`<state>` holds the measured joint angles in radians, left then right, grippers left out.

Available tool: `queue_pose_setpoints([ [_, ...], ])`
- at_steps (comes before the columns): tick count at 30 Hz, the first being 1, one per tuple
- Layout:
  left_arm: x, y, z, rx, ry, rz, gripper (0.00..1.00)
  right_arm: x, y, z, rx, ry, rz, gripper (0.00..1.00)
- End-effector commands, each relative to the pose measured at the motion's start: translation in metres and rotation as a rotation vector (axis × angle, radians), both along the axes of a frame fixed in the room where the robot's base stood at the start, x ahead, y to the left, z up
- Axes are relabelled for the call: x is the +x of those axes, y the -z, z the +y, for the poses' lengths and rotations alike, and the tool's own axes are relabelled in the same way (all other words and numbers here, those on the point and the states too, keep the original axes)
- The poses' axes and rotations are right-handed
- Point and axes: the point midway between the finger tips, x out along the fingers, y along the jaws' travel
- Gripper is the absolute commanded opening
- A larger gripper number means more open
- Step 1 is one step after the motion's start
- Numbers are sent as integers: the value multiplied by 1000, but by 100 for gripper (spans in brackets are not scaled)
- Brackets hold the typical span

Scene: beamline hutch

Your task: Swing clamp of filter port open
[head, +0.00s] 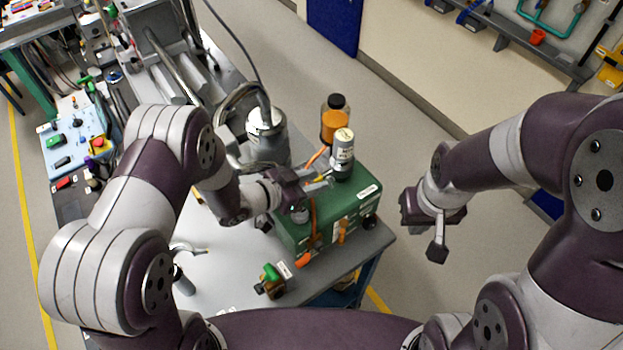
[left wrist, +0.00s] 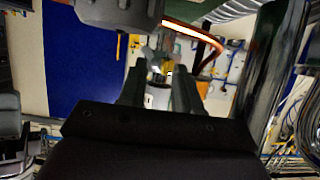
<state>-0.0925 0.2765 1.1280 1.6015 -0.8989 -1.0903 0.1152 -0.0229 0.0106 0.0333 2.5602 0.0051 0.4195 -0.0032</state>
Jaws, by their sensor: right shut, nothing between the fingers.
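A green box-shaped unit (head: 325,220) stands on the bench, with a white labelled cylinder (head: 342,150) upright on its top. A small yellow part (head: 322,178) and an orange piece (head: 316,158) show beside the cylinder. I cannot tell clearly which part is the filter port's clamp. My left gripper (head: 312,184) is over the green unit, left of the cylinder. In the left wrist view its fingers (left wrist: 158,92) stand apart, with a yellow part (left wrist: 166,67) and a white part visible between and beyond them. Contact is unclear. My right gripper (head: 437,250) is shut and empty, right of the bench.
A brown bottle with an orange label (head: 335,122) stands behind the green unit. A metal vessel (head: 267,135) with hoses is at its left. A small green-capped fitting (head: 271,280) lies at the front. The floor on the right is clear.

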Motion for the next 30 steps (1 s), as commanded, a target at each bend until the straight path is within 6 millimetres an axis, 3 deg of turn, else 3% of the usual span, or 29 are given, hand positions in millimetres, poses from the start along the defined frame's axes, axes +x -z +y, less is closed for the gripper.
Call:
queue_pose_setpoints([
  [3, 0, 0, 0, 0, 0, 0, 30, 0, 0, 0, 0, 0, 0, 0],
  [6, 0, 0, 0, 0, 0, 0, 0, 0, 0, 0, 0, 0, 0, 0],
  [30, 1, -2, 0, -2, 0, -5, 0, 0, 0, 0, 0, 0, 0, 0],
])
